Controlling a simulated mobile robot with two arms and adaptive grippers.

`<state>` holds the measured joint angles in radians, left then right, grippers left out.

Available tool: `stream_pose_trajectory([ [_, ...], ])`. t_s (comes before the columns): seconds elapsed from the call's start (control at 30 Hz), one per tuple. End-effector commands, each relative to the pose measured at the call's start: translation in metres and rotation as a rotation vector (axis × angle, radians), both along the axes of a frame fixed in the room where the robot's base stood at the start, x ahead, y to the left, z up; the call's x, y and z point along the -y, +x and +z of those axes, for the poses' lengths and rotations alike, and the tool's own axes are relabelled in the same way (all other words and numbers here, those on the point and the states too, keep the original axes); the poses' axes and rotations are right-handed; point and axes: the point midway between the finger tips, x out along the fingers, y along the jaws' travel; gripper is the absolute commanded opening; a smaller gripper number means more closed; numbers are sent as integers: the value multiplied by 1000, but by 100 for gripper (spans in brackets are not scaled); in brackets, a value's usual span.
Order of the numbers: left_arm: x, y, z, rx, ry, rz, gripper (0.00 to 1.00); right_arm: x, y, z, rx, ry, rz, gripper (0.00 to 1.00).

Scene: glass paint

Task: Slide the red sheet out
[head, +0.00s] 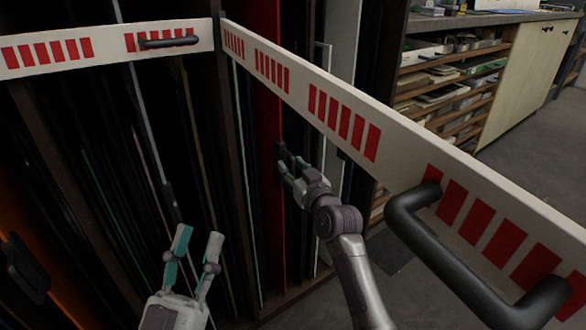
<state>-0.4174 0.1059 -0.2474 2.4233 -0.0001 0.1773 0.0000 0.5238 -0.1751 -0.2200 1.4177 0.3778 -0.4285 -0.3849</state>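The red sheet (267,110) stands upright in the rack, seen as a tall narrow strip behind the right striped bar. A small black handle (281,152) sits at its front edge. My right gripper (285,170) is at this handle, its fingers pointing into the rack. The fingertips overlap the dark handle, so I cannot tell whether they are closed on it. My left gripper (196,244) is open and empty, lower left of the red sheet, in front of other sheets. The lower part of the red sheet is partly hidden by my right gripper.
A white bar with red marks (100,50) crosses the rack at upper left. Another such bar (400,160), with a large black handle (470,255), runs toward the lower right above my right arm. An orange sheet (30,245) stands far left. Shelves (450,85) stand behind at right.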

Motion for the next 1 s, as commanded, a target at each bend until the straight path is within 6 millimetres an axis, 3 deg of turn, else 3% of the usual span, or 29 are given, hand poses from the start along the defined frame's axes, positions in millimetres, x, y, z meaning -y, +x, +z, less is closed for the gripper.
stream_pose_trajectory([
  [0.1,0,0,0,-1,0,0,40,0,0,0,0,0,0,35],
  [0.3,0,0,0,-2,1,0,40,0,0,0,0,0,0,2],
  [0.33,0,0,0,-2,1,0,40,0,0,0,0,0,0,0],
  [0.8,0,1,-1,-12,3,0,40,1,-1,0,-1,0,0,0],
  [1.0,0,14,-21,-160,44,9,40,6,-7,1,-1,-2,0,0],
])
